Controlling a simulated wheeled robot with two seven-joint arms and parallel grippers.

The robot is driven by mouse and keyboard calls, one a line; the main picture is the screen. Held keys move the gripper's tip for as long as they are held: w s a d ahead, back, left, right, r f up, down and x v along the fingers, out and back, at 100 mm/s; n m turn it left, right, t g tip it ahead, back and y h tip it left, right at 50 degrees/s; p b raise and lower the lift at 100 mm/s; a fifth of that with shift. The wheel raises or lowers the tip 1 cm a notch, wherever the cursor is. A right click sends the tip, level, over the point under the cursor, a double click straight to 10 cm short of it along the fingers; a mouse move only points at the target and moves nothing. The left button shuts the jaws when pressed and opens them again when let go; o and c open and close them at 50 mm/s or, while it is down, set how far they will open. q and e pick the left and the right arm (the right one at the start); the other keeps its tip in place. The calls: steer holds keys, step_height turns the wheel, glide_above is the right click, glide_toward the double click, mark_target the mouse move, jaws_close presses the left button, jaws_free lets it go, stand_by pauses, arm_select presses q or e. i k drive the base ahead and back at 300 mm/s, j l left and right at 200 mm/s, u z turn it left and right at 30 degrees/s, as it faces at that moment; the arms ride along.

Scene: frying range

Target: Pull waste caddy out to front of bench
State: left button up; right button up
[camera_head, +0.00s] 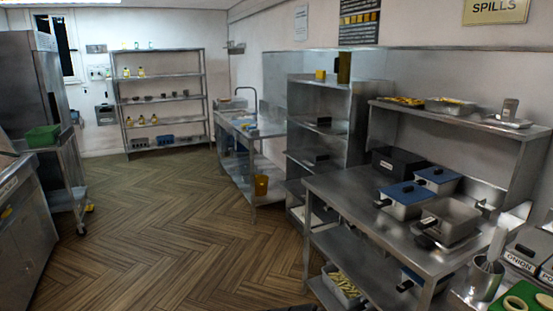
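No thing in view is clearly labelled as the waste caddy, so I cannot tell for sure which it is. Another blue-lidded container (411,279) is farther right on that shelf, partly hidden by the bench top. Neither of my grippers can be made out in this view.
The wood floor (160,220) is clear through the middle. A wheeled steel cart (68,180) with a green crate (42,136) stands left. Blue-lidded pans (405,195) stand on the near bench. A steel shelf unit (318,140) stands between the right benches.

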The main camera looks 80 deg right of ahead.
mark_target(399, 164)
steer(key=z, duration=3.6)
steer(key=i+j+u, duration=0.4)
steer(key=i+u, duration=0.4)
steer(key=i, duration=0.15)
steer(key=i+u, duration=0.45)
steer(key=i, duration=1.3)
steer(key=i+z, duration=0.35)
steer(key=i+j+z, duration=0.1)
steer(key=i+z, duration=0.25)
steer(key=i, duration=0.2)
steer(key=i+j+z, duration=0.35)
steer(key=i+z, duration=0.65)
